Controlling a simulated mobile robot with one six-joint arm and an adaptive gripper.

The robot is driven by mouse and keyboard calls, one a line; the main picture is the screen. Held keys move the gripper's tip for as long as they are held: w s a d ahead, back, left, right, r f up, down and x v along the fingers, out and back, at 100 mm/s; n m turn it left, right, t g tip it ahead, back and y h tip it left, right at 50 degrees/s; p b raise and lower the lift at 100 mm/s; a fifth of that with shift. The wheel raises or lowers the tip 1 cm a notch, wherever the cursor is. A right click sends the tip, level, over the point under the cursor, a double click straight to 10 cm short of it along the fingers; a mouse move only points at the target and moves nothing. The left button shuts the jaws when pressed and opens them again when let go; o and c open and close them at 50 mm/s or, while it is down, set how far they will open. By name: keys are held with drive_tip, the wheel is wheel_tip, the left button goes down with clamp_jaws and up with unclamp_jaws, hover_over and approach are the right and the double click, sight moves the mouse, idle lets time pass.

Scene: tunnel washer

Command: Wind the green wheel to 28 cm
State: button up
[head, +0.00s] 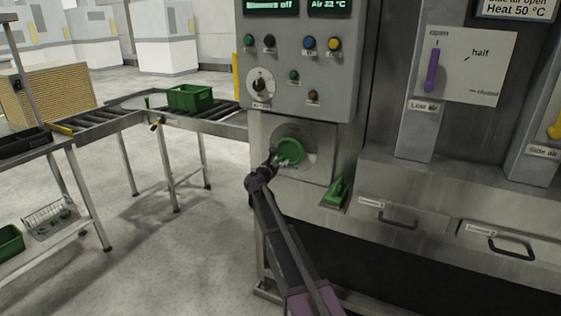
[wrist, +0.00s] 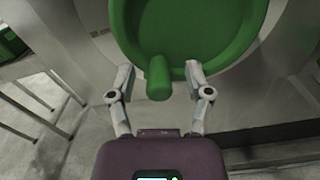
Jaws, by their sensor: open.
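The green wheel (head: 289,150) is on the front panel of the machine, below the control box. In the wrist view the wheel (wrist: 190,25) fills the upper middle, and its green knob (wrist: 159,78) sticks out toward me. My gripper (wrist: 158,80) is open, with one finger on each side of the knob and gaps between fingers and knob. In the head view my gripper (head: 280,160) is at the wheel's lower left and covers part of it. I see no readable centimetre scale near the wheel.
A green-handled part (head: 338,192) sits right of the wheel on a ledge. The control box (head: 300,60) with buttons is above. A purple lever (head: 432,72) is at upper right, and drawers (head: 400,217) are below it. A roller conveyor (head: 205,117) with a green crate (head: 190,97) stands left.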

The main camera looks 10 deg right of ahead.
clamp_jaws()
drive_tip(key=shift+d, duration=0.2)
drive_tip(key=shift+a, duration=0.1)
drive_tip(key=shift+a, duration=0.15)
idle(0.5)
drive_tip(key=shift+r+m, duration=0.1)
drive_tip(key=shift+m, duration=0.4)
drive_tip(key=m, duration=0.1)
drive_tip(key=m+p, duration=0.1)
drive_tip(key=r, duration=0.1)
drive_tip(key=shift+w+a+m, duration=0.3)
drive_tip(key=shift+m, duration=0.1)
drive_tip(key=m, duration=0.1)
drive_tip(key=r+m+p, duration=0.1)
drive_tip(key=m, duration=0.1)
drive_tip(key=m+p, duration=0.1)
drive_tip(key=m, duration=0.1)
drive_tip(key=shift+w+a+r, duration=0.1)
drive_tip(key=shift+a+r, duration=0.05)
drive_tip(key=shift+r, duration=0.25)
